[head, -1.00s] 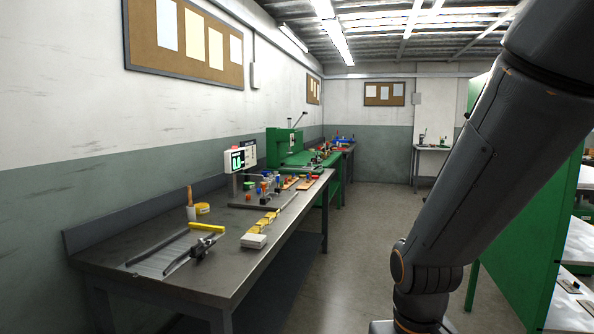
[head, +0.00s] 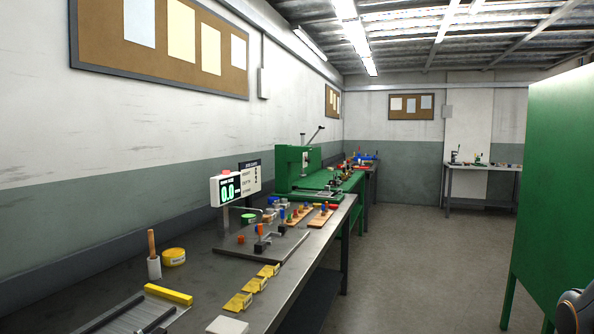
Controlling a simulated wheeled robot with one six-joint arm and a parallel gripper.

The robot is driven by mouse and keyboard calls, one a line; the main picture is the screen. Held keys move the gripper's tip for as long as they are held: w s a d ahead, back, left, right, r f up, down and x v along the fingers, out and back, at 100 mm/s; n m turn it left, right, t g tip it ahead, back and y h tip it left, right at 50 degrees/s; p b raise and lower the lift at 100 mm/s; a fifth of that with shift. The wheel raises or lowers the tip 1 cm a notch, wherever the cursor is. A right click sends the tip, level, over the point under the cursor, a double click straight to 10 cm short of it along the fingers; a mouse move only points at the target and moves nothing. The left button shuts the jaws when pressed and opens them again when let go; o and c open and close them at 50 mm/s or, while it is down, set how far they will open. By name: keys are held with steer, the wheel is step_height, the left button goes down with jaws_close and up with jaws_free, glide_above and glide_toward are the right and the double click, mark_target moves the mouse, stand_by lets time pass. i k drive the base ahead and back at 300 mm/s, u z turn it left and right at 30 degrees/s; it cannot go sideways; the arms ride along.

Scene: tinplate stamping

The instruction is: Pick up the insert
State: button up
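I cannot make out for sure which thing is the insert. Small parts stand on the grey bench (head: 205,286) at left: several yellow pieces (head: 254,285) lie in a row near its front edge, and a dark plate (head: 240,246) behind them carries small upright fixtures with red and blue tops. Wooden boards (head: 320,217) with coloured knobs lie farther back. My gripper is out of view; only a dark joint of my arm shows at the bottom right corner.
A digital display (head: 228,189) stands on the bench. A green press (head: 299,166) stands beyond. A green panel (head: 552,185) borders the open floor (head: 420,255) at right.

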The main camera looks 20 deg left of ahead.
mark_target(277, 207)
steer(key=u, duration=0.25)
steer(key=i, duration=1.55)
steer(key=u, duration=0.95)
steer(key=i, duration=0.6)
steer(key=z, duration=0.55)
steer(key=k, duration=1.2)
steer(key=z, duration=1.15)
steer(key=i, duration=1.8)
steer(key=u, duration=1.5)
steer(key=i, duration=0.9)
steer(key=u, duration=1.05)
